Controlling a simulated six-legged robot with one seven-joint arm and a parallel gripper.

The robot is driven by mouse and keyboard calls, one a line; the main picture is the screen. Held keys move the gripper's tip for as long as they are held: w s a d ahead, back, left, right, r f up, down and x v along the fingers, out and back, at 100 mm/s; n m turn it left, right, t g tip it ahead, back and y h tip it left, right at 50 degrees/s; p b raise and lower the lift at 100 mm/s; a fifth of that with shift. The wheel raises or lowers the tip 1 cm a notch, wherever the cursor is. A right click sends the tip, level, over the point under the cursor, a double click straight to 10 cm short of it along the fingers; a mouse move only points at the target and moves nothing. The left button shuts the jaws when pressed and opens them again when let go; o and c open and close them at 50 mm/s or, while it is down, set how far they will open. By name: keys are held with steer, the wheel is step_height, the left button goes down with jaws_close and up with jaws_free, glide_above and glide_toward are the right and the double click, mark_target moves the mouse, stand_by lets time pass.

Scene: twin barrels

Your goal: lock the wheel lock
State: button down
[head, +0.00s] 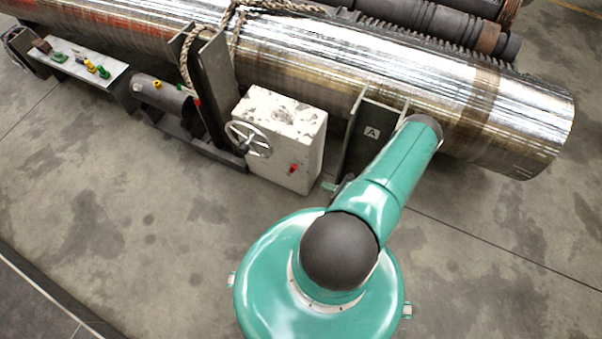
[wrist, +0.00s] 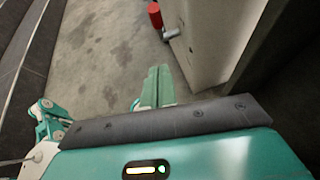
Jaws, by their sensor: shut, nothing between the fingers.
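A white, stained box (head: 279,140) stands on the floor in front of the long metal barrel. In the wrist view the red handle (wrist: 155,14) sticks out from the box side on a grey stem. My gripper (wrist: 157,72) shows its green fingers together, with nothing between them. The fingers are apart from the handle, which lies beyond their tips. In the head view my arm mostly hides the gripper.
A dark support marked A (head: 372,133) stands right of the box, close to my arm. A dark cylinder unit (head: 165,100) and a panel with coloured knobs (head: 85,62) lie to the left. The floor (head: 130,215) in front is clear.

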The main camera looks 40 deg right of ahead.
mark_target(295, 168)
steer(key=w+r+x, duration=0.1)
steer(key=r+x, duration=0.1)
steer(key=x, duration=1)
steer(key=shift+w, duration=0.4)
steer(key=shift+r, duration=0.1)
steer(key=shift+w+a+r+g+h, duration=0.2)
steer(key=shift+w+r+g, duration=0.15)
steer(key=shift+w+g, duration=0.15)
steer(key=shift+w+a+r+g+h, duration=0.1)
steer(key=shift+w+a+r+g, duration=0.2)
steer(key=shift+w, duration=0.35)
steer(key=shift+w+a+r+g+h, duration=0.1)
steer(key=shift+w+a+r+g, duration=0.05)
steer(key=shift+w+r+g, duration=0.35)
